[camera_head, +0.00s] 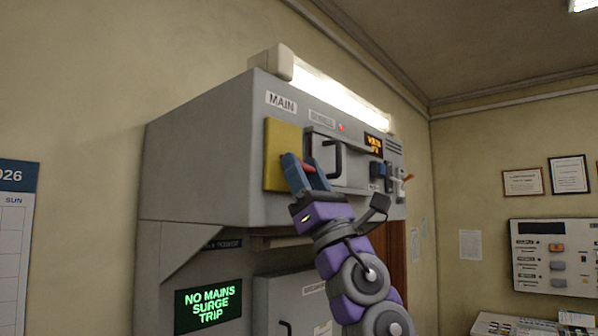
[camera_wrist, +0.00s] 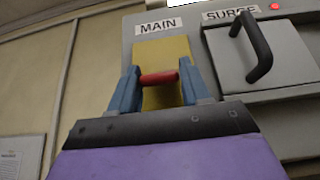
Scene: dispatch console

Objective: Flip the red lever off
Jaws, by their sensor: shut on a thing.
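The red lever (camera_wrist: 159,78) shows as a short red bar in front of a yellow plate (camera_wrist: 168,50) under the MAIN label. In the wrist view my gripper (camera_wrist: 158,80) has its blue fingers at both ends of the red bar, shut on it. In the head view my gripper (camera_head: 302,166) reaches up to the lower right part of the yellow plate (camera_head: 282,150), and a bit of the red lever (camera_head: 308,168) shows between the fingers. The lever's base is hidden by my gripper.
A grey panel door with a black handle (camera_head: 334,158) is right of the yellow plate, under the SURGE label (camera_wrist: 230,14). A green screen (camera_head: 208,305) below reads NO MAINS SURGE TRIP.

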